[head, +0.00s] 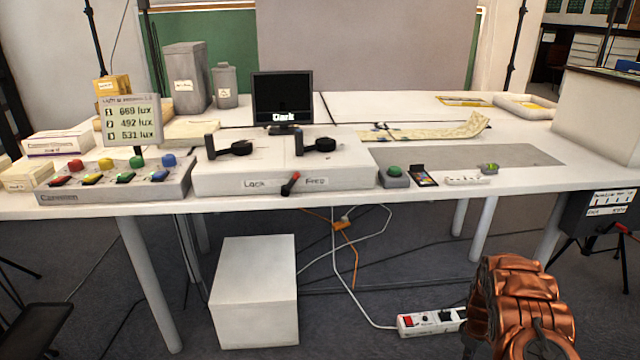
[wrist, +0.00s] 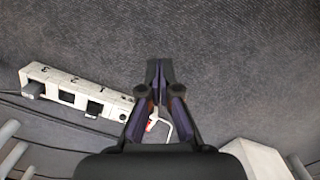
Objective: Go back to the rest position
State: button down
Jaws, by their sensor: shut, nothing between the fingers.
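My gripper (wrist: 160,78) is in the wrist view, pointing toward the grey carpet. Its dark fingers are together and hold nothing. In the head view a copper-coloured part of my arm shows at the lower right, in front of the table; the fingers are hidden there. A white power strip (wrist: 75,92) lies on the floor left of my gripper in the wrist view, its right end close beside the fingers in the picture. The strip also shows in the head view (head: 418,323), partly covered by my arm at its right end.
The white table (head: 560,180) holds a control box with a lever (head: 285,172), a button panel (head: 115,186), a small monitor (head: 283,97) and a curled chart (head: 425,130). A white box (head: 254,290) stands on the floor beneath. Cables and table legs are near the strip.

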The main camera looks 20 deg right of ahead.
jog(key=w+a+r+m+p, duration=0.1)
jog(key=a+r+p, duration=0.55)
jog(key=r, duration=1.05)
jog(key=a+r+m+g+h+p, duration=0.1)
jog(key=a+r+p, duration=0.5)
jog(key=r, duration=1.1)
jog(key=w+a+r+m+p, duration=0.1)
jog(key=a+r+p, duration=0.55)
jog(key=r, duration=0.95)
jog(key=s+a+r+p, duration=0.3)
jog(key=s+a+r, duration=0.1)
jog(key=a+r, duration=0.45)
jog(key=s+a+r+p, duration=0.3)
jog(key=a+r, duration=0.4)
jog(key=a, duration=0.2)
jog(key=s+a+r+y+p, duration=0.1)
jog(key=s+a+r+p, duration=0.6)
jog(key=s+a+r, duration=0.3)
jog(key=shift+s+a+r, duration=0.2)
jog(key=shift+s+a, duration=0.7)
jog(key=shift+s, duration=1.25)
